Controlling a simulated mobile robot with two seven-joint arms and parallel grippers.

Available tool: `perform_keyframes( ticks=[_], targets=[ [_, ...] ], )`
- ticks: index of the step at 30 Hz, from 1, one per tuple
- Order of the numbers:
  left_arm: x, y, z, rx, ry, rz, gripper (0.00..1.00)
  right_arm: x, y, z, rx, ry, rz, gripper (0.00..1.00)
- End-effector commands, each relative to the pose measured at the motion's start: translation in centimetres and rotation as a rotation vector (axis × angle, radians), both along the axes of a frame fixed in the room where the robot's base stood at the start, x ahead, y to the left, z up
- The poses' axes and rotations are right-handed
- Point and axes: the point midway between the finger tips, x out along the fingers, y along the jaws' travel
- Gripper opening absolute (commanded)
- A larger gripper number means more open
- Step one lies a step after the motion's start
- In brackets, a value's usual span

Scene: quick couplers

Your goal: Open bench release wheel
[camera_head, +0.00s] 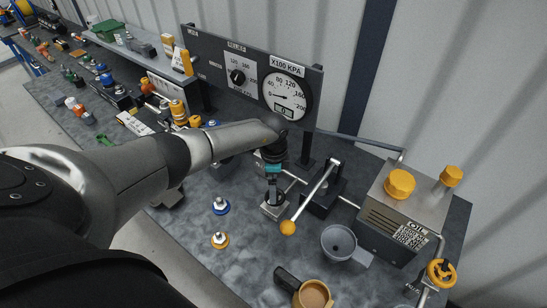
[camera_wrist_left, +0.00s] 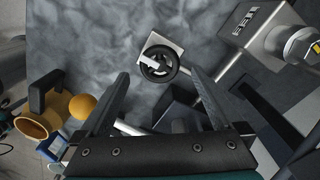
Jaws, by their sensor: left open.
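A small black handwheel (camera_wrist_left: 158,63) sits on a square silver block in the left wrist view. In the head view the silver block (camera_head: 273,209) stands on the bench just below my left gripper (camera_head: 272,194), and the gripper mostly hides the wheel. My left gripper also shows in the left wrist view (camera_wrist_left: 159,74), pointing down with its two fingers spread apart. The wheel appears between and beyond the fingertips; I cannot tell if they touch it. Nothing is held. My right gripper is not in view.
A lever with an orange ball (camera_head: 288,228) stands close to the right of the block. A grey funnel-like cup (camera_head: 339,243), an orange mug (camera_head: 314,294) and an oil unit (camera_head: 395,225) lie further right. A gauge panel (camera_head: 287,96) stands behind. Two couplers (camera_head: 220,240) are left.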

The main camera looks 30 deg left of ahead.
Motion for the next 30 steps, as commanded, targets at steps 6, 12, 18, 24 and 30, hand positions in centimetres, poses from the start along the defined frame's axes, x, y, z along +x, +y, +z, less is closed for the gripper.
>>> perform_keyframes(
  ticks=[6,12,18,24,30],
  targets=[
    [0.1,0.1,4.1,0.000,-0.004,0.000,1.00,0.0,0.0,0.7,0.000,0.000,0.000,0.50],
    [0.1,0.1,7.6,0.001,-0.003,0.000,1.00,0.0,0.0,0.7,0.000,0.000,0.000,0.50],
    [0.0,0.1,10.0,0.000,-0.002,0.001,1.00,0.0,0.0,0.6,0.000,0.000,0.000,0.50],
    [0.0,0.1,10.8,0.001,0.000,0.002,1.00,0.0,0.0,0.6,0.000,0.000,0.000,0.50],
    [0.0,0.1,10.8,0.000,0.000,0.002,1.00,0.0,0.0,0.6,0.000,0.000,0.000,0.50]
  ],
)
